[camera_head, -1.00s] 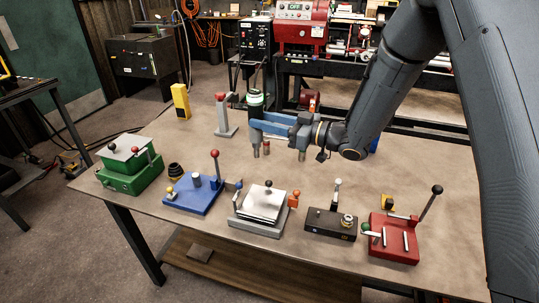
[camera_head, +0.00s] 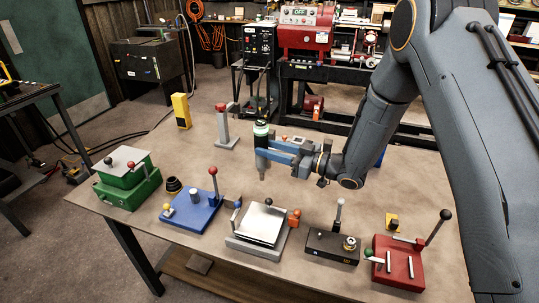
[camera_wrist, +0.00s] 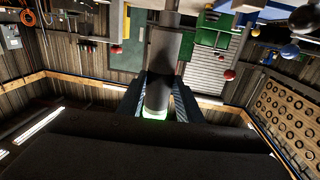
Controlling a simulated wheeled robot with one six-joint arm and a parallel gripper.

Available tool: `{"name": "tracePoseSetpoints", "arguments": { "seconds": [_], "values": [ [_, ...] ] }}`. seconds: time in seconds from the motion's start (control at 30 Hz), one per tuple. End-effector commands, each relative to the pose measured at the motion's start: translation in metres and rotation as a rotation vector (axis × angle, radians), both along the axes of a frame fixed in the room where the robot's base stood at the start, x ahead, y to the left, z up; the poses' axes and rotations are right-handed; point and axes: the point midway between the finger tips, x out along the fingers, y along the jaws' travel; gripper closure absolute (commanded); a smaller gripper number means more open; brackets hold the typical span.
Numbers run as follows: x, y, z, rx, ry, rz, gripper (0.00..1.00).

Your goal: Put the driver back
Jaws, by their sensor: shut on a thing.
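The driver (camera_head: 261,131), a grey tool with a white and green band near its top and a dark upper end, is held roughly upright above the table. My gripper (camera_head: 263,146) is shut around its body from the right. In the wrist view the grey driver (camera_wrist: 158,93) lies between both fingers, with a green end showing below. The driver's lower tip points down at the tabletop; I cannot tell its exact height. A grey stand with a red top (camera_head: 224,125) is upright on the table, left of the driver and apart from it.
Along the table's front edge are a green box (camera_head: 126,188), a blue fixture (camera_head: 190,217), a grey plate fixture (camera_head: 258,240), a black fixture (camera_head: 330,246) and a red fixture (camera_head: 398,265). A yellow block (camera_head: 181,111) is at the back left. The tabletop between is mostly clear.

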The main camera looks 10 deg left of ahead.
Motion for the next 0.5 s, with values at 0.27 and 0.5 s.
{"name": "tracePoseSetpoints", "arguments": {
  "seconds": [0.27, 0.5],
  "values": [
    [0.001, -0.001, -0.024, 0.002, -0.001, -0.001, 1.00],
    [0.001, -0.001, -0.025, 0.002, -0.002, -0.001, 1.00]
  ]
}}
